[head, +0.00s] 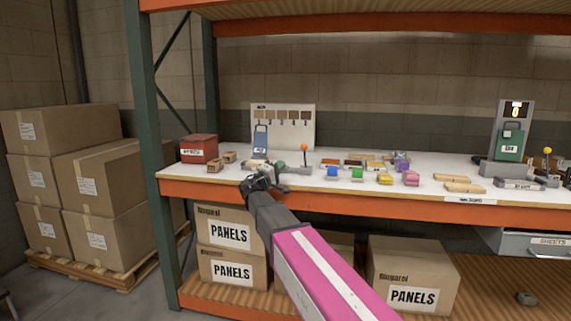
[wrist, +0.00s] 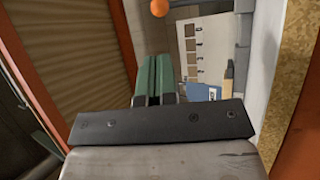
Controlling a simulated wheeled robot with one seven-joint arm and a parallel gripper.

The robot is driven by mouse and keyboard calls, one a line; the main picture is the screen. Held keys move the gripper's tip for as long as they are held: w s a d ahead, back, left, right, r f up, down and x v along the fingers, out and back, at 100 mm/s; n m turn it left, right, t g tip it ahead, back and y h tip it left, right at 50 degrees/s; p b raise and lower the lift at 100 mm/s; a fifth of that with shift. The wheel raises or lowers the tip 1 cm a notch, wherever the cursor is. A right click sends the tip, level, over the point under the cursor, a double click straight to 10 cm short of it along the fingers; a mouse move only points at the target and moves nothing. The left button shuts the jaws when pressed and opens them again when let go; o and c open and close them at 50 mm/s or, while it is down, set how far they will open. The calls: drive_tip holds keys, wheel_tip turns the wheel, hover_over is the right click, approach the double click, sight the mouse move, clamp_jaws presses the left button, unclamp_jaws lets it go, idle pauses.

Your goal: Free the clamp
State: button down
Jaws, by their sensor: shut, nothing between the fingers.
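A grey clamp (head: 297,170) with an upright lever topped by an orange ball (head: 304,147) stands near the front of the worktop. The orange ball also shows at the top of the wrist view (wrist: 159,7). My gripper (head: 279,165) is at the worktop's front edge, just left of the clamp. Its two green fingers (wrist: 157,62) are together with nothing between them. The gripper hides part of the clamp's left side, and I cannot tell whether they touch. A second lever with a yellow ball (head: 547,151) stands at the far right.
A swatch board (head: 296,137) and a blue tag (head: 260,139) stand behind the clamp. A red box (head: 198,148) is to the left. An orange beam (head: 440,208) edges the shelf.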

sight(302, 149)
drive_tip(key=x, duration=1.2)
drive_tip(key=shift+w+d+r, duration=0.1)
drive_tip(key=shift+d, duration=0.05)
drive_tip(key=w+d+r+n+g+y, duration=0.1)
drive_tip(key=w+d+n+g+y, duration=0.1)
drive_tip(key=w, duration=0.4)
drive_tip(key=w+d+r+n+g+y, duration=0.2)
drive_tip(key=w+n+g+y, duration=0.1)
drive_tip(key=w, duration=0.4)
drive_tip(key=shift+w+g+y, duration=0.2)
drive_tip(key=shift+g+y, duration=0.6)
drive_tip(key=shift+g, duration=0.2)
drive_tip(key=shift+w+d+r, duration=0.15)
